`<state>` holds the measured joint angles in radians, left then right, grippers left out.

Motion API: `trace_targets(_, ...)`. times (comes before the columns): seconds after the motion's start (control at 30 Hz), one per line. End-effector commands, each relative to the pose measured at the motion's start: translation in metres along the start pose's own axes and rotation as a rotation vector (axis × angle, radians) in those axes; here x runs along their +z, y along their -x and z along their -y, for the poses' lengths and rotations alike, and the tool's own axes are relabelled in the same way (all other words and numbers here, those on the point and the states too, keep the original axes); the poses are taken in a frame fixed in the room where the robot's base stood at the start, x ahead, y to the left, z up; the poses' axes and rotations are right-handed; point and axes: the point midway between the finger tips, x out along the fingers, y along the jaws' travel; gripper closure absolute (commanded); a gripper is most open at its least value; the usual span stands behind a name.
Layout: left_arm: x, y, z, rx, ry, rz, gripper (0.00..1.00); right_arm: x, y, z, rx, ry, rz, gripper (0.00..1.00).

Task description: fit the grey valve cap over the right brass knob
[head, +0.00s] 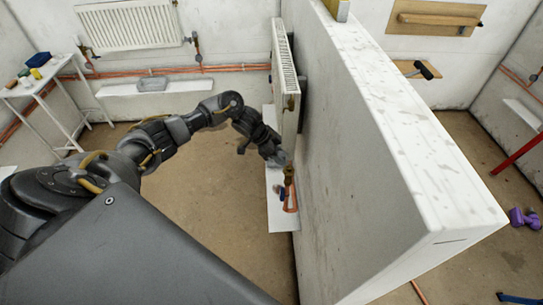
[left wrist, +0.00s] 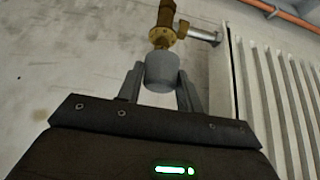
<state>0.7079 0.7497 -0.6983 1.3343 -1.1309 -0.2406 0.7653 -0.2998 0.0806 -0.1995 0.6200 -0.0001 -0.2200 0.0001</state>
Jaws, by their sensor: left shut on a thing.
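My left gripper (head: 283,158) is beside the near end of the partition radiator, close to a brass valve (head: 289,173) on the copper pipe. In the left wrist view, its fingers (left wrist: 161,86) are shut on the grey valve cap (left wrist: 161,70). The brass valve shows there just beyond the cap (left wrist: 163,37), joined by a silver pipe to the radiator. The cap is nearly in line with the brass knob; its end overlaps the knob's lower edge in view, and I cannot tell whether they touch. In the head view the cap is hard to make out. My right gripper is not in view.
A white radiator (head: 284,65) hangs on the thick partition wall (head: 370,150), right of my left arm. A white shelf (head: 283,217) with a copper pipe and a blue item lies below the valve. A white table (head: 38,85) with small items stands far left. Floor between is clear.

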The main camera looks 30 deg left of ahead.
Motion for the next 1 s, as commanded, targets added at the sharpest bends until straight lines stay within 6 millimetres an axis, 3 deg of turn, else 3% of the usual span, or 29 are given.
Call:
trace_targets(0.43, -0.021, -0.042, 0.0, 0.0, -0.001, 0.0, 0.88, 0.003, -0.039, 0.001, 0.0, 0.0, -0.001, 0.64)
trace_targets(0.57, -0.013, -0.051, -0.001, 0.001, 0.001, 0.001, 0.88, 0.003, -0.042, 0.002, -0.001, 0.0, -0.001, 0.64)
trace_targets(1.0, -0.013, -0.048, 0.0, 0.0, 0.0, 0.001, 0.88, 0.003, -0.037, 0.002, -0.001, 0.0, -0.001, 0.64)
